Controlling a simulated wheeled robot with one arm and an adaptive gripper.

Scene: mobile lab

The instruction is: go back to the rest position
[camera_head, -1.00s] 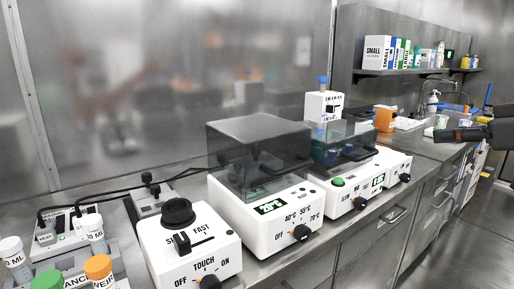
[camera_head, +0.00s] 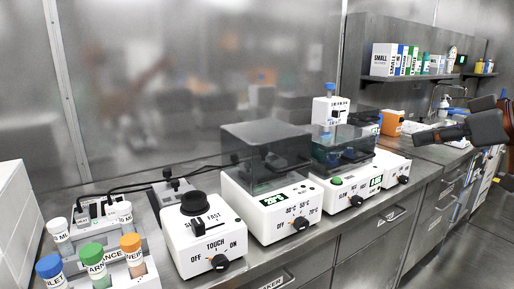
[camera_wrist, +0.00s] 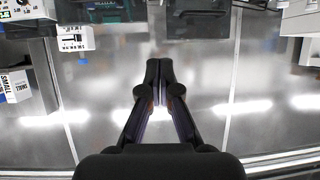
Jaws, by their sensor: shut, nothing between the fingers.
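My gripper (camera_head: 428,138) is at the right of the head view, dark and held up in front of the far part of the bench, apart from anything. In the wrist view my gripper (camera_wrist: 160,70) points away from the camera with its two fingers together and nothing between them. A plain steel surface shows behind the fingers there.
A vortex mixer (camera_head: 205,240), a heated box (camera_head: 265,205) with a dark lid and another lidded device (camera_head: 345,185) line the steel bench. A rack with coloured-cap tubes (camera_head: 92,256) stands at the left. A shelf (camera_head: 420,76) holds boxes and bottles. Floor at lower right is clear.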

